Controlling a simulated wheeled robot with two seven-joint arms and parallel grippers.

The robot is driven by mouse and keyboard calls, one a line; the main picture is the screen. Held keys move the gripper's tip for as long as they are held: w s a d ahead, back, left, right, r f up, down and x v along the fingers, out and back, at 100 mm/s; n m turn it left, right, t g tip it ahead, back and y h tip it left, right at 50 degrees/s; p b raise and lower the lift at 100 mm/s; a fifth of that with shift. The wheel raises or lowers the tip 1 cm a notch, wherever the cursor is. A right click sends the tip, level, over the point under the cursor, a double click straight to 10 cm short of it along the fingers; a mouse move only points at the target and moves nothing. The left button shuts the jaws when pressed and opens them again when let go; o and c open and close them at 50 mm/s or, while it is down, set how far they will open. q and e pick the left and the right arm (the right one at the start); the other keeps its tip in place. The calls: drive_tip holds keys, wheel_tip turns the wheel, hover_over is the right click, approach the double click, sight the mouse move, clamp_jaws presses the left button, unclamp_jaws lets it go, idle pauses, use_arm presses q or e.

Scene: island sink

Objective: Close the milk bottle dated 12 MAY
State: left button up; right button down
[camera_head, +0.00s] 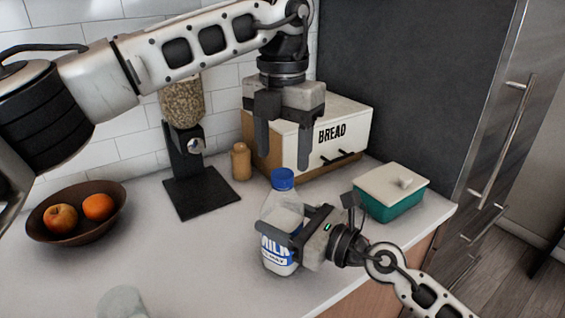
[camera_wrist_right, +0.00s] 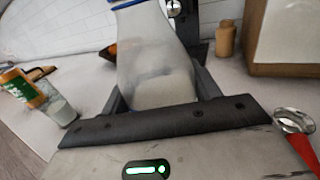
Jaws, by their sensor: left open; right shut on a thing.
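A milk bottle (camera_head: 280,252) with a "MILK" label stands upright on the counter in the head view, with a blue cap (camera_head: 283,179) at its top. A date line shows under the label but is too small to read. My right gripper (camera_head: 285,234) is shut around the bottle's body from the right. In the right wrist view the bottle (camera_wrist_right: 155,65) sits between the fingers, and only the lower edge of its blue cap shows. My left gripper (camera_head: 286,150) is open and empty, pointing down above the bottle and in front of the bread box.
A bread box (camera_head: 345,125), a teal lidded dish (camera_head: 390,205), a small wooden jar (camera_head: 241,162) and a grain dispenser (camera_head: 185,150) stand behind. A fruit bowl (camera_head: 75,238) is at left. A clear glass (camera_head: 122,303) is at the front. The counter's left middle is clear.

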use_arm(q)
wheel_tip(320, 180, up, 8)
drive_tip(key=shift+r, duration=0.2)
use_arm(e)
drive_tip(key=shift+c, duration=1.4)
unclamp_jaws()
drive_tip(key=shift+s+d+f, duration=0.15)
drive_tip(key=shift+s+d, duration=0.15)
drive_tip(key=shift+d, duration=0.15)
use_arm(q)
wheel_tip(320, 180, down, 6)
drive_tip(key=b, duration=0.6)
drive_tip(key=shift+f, duration=0.25)
use_arm(e)
drive_tip(key=v, duration=1.5)
drive_tip(key=shift+a, duration=0.1)
